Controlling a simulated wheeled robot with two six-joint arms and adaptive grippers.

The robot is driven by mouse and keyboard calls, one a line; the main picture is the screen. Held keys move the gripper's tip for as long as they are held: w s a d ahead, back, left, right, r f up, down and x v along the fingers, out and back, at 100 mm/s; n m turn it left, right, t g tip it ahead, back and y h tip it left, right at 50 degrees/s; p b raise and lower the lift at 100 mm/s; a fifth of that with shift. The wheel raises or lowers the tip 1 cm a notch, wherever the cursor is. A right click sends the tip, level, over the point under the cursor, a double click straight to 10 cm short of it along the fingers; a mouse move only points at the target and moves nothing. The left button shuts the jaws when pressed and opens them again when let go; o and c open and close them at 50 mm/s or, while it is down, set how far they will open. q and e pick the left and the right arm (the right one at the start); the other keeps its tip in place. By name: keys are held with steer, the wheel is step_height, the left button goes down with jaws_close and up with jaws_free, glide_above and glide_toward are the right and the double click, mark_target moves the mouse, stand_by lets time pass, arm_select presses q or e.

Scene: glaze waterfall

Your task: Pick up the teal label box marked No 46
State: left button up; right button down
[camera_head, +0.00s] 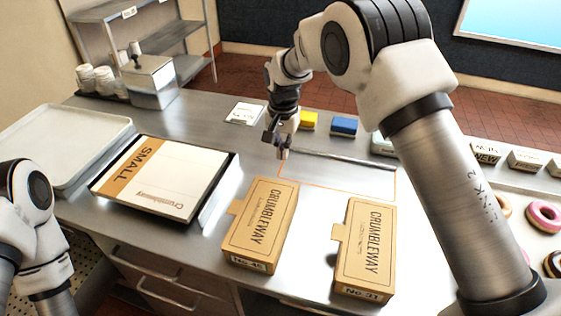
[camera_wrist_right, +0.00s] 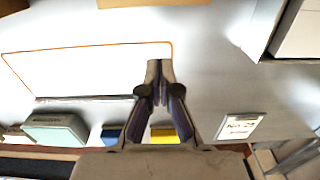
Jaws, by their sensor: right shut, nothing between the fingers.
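A teal box (camera_head: 383,145) stands at the back of the counter, partly hidden behind my right arm. It also shows in the right wrist view (camera_wrist_right: 55,130), at the lower left. I cannot read a No 46 mark on it. My right gripper (camera_head: 283,152) is shut and empty above the counter, left of the teal box and apart from it. Its closed fingertips show in the right wrist view (camera_wrist_right: 160,72). Part of my left arm shows at the left edge, but its gripper is out of view.
Two brown Crumbleway boxes (camera_head: 262,225) (camera_head: 366,248) lie in front of an orange outlined area. A yellow block (camera_head: 308,121) and blue block (camera_head: 344,126) sit beside the teal box. A large SMALL box (camera_head: 165,180) and tray (camera_head: 65,145) are left. Donuts (camera_head: 544,214) are right.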

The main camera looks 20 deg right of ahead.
mark_target(279, 184)
steer(key=f+p, duration=0.1)
steer(key=f, duration=0.3)
steer(key=f+p, duration=0.2)
steer(key=f, duration=0.2)
steer(key=shift+s+a, duration=0.1)
steer(key=shift+s, duration=0.1)
steer(key=s+a, duration=0.1)
steer(key=s+a+p, duration=0.1)
steer(key=s, duration=0.1)
steer(key=shift+s+a, duration=0.1)
steer(key=shift+s, duration=0.05)
steer(key=shift+f, duration=0.15)
steer(key=shift+f, duration=0.1)
steer(key=shift+d, duration=0.2)
